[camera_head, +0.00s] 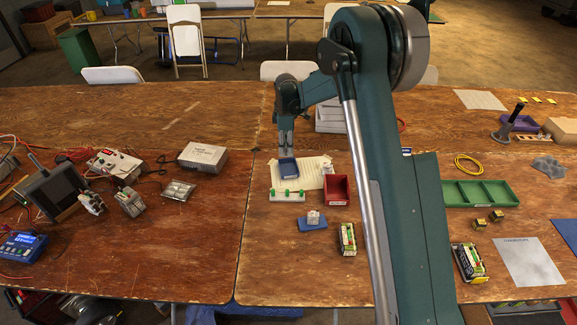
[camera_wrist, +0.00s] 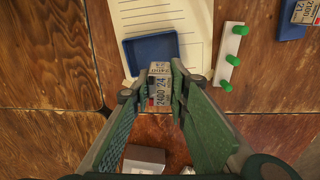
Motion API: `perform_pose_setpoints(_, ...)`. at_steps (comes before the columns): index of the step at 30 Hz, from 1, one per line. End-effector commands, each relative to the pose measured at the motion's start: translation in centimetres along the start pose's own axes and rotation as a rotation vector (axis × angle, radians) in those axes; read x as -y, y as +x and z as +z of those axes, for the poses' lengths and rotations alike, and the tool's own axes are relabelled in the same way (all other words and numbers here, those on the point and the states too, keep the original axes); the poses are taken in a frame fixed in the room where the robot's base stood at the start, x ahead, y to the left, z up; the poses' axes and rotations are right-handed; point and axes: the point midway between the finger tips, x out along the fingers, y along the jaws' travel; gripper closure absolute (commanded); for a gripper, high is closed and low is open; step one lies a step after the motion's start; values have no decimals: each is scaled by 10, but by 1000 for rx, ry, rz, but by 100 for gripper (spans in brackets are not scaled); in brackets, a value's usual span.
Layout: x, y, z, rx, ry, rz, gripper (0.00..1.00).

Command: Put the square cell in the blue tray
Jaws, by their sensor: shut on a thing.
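My gripper (camera_head: 287,147) is shut on a small boxy cell with a printed white label; in the wrist view the cell (camera_wrist: 160,86) sits between the two green fingers (camera_wrist: 159,98). The blue tray (camera_head: 288,167) lies under my gripper on a lined paper sheet. In the wrist view the blue tray (camera_wrist: 151,39) is just beyond the held cell and looks empty. The cell overlaps the tray's near edge in that view; its height above the tray is unclear. In the head view the held cell is hard to make out.
A white strip with green knobs (camera_head: 287,195) and a red bin (camera_head: 336,188) stand close to the tray. Another labelled cell (camera_head: 313,217) rests on a blue pad (camera_head: 309,226). A green divided tray (camera_head: 477,194) is at right. Bare wood lies left of the paper.

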Motion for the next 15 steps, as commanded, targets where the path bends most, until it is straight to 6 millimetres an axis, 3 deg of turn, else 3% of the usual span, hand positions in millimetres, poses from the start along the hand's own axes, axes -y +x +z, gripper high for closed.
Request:
perform_pose_setpoints(6, -15, 2, 9, 0, -1, 0, 96)
perform_pose_setpoints(15, -16, 3, 10, 0, -1, 0, 96)
